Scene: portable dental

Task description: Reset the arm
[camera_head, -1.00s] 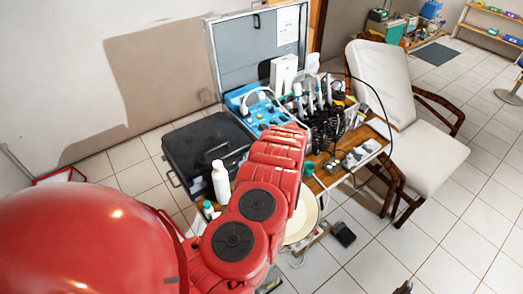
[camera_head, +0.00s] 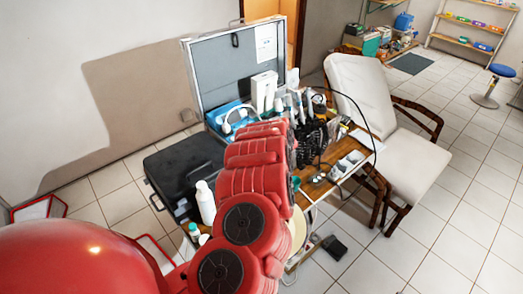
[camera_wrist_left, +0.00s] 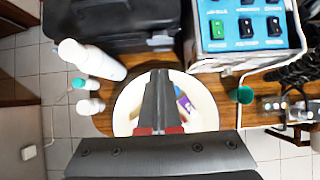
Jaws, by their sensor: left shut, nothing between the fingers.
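My left arm (camera_head: 250,190) is red and reaches forward from the bottom of the head view, over the wooden table; its gripper is hidden there behind the arm. In the left wrist view, my left gripper (camera_wrist_left: 160,90) is shut and empty. Its dark fingers lie over a cream-white round bowl (camera_wrist_left: 205,108) with something purple inside. The bowl's rim also shows in the head view, right of my arm. My right gripper is not in view.
A white bottle (camera_head: 205,203) stands left of my arm by a black case (camera_head: 185,165). An open grey case (camera_head: 235,65) with a blue control unit (camera_wrist_left: 245,30) and dental handpieces (camera_head: 300,105) is behind.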

